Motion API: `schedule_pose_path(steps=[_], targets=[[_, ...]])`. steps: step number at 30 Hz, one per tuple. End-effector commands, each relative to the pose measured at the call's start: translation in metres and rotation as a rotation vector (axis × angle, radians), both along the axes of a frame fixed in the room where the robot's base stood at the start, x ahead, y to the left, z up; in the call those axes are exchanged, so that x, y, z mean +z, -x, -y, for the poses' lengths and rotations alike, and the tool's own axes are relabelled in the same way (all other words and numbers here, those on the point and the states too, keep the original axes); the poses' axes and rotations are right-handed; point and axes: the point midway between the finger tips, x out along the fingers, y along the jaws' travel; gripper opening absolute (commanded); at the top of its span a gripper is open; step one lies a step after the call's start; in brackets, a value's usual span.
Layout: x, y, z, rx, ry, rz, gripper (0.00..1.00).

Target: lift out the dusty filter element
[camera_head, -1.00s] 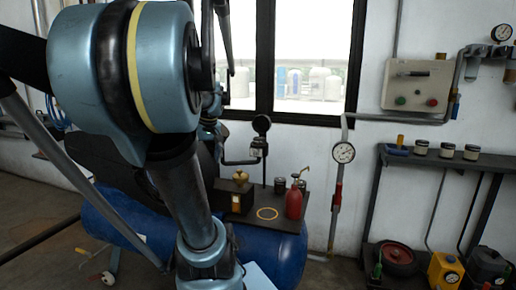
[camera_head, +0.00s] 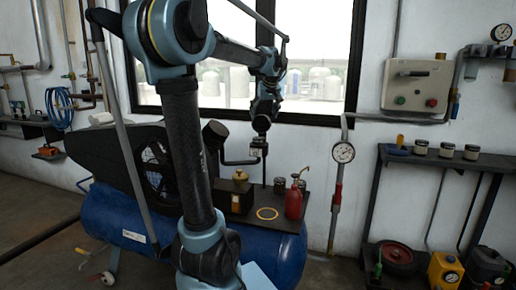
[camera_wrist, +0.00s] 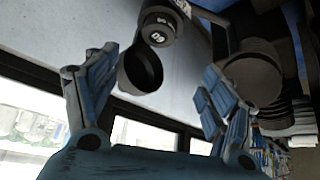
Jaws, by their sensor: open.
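My gripper (camera_wrist: 160,70) is open and empty in the wrist view, its two blue fingers spread wide. In the head view my gripper (camera_head: 264,108) hangs in front of the window, above the compressor. A dark hollow cup (camera_wrist: 142,72) shows between the fingers in the wrist view, apart from both. A dark round drum (camera_wrist: 252,78) lies behind the right finger; a dark cylinder (camera_head: 215,131) stands on the compressor in the head view. I cannot make out a dusty filter element for certain in either view.
The blue tank (camera_head: 275,258) carries a dark shelf (camera_head: 238,217) with a red oil can (camera_head: 294,203), a yellow ring (camera_head: 267,213) and a brass-topped piece (camera_head: 240,175). A gauge (camera_head: 343,152) on a pipe stands to the right. A wall bench (camera_head: 430,161) is farther right.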

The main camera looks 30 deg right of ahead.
Motion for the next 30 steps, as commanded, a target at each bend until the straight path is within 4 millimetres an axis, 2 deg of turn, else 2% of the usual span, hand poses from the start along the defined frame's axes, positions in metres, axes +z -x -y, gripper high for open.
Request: schedule_pose_path(steps=[15,25,30], targets=[[-0.075,-0.046,0.012,0.003,-0.001,-0.001,0.76],[-0.095,-0.057,0.016,0.001,-0.001,-0.001,0.76],[-0.115,-0.067,0.023,0.001,-0.001,-0.001,0.76]])
